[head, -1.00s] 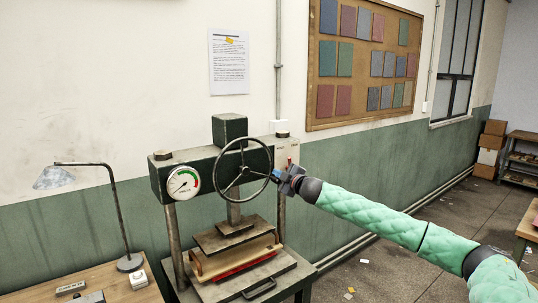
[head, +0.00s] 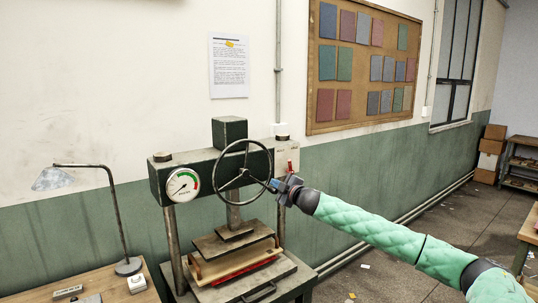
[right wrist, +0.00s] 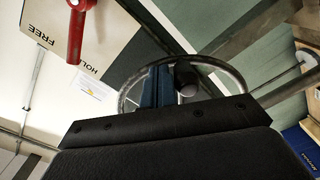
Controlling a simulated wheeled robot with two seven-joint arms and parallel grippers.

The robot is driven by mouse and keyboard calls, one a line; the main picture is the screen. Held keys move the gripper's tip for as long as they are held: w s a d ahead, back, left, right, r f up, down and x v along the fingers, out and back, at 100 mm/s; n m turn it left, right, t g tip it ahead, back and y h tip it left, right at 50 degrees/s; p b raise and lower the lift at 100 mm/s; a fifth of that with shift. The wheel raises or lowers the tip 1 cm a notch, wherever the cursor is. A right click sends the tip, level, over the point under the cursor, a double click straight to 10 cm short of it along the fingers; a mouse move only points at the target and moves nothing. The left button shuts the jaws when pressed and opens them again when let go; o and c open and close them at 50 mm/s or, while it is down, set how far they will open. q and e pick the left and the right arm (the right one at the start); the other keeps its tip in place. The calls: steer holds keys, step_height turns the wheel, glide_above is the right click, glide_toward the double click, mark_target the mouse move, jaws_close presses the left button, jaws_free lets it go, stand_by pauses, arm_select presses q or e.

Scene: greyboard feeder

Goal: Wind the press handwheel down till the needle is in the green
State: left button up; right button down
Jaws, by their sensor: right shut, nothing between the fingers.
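The press handwheel (head: 243,173) is a dark spoked wheel at the front of the green press head (head: 160,176). The round white gauge (head: 183,185) is left of it. Its needle points to the lower left, away from the green arc at the upper right. My right gripper (head: 273,185) is shut with nothing between its fingers, at the right side of the wheel rim; I cannot tell if it touches. In the right wrist view, blue fingers (right wrist: 157,88) overlap the wheel (right wrist: 128,90). My left gripper is out of view.
A red lever (head: 290,167) stands on a light plate right of the wheel; the wrist view shows the plate's HOLD and FREE marks. Below, the press plate (head: 232,241) lies over a stack. A desk lamp (head: 128,266) stands at the left.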

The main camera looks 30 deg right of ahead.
mark_target(273, 191)
steer(key=shift+a+f+b, duration=0.3)
steer(key=shift+f, duration=0.3)
steer(key=shift+a+f+b, duration=0.3)
steer(key=shift+f, duration=0.3)
steer(key=shift+a+f, duration=0.15)
steer(key=shift+a, duration=0.05)
steer(key=shift+s+a+f+b, duration=0.15)
steer(key=shift+a+f+b, duration=0.35)
steer(key=shift+a+f, duration=0.65)
steer(key=a, duration=0.1)
steer(key=a+f, duration=0.1)
steer(key=shift+s+a+f+b, duration=0.2)
steer(key=shift+a+b, duration=0.1)
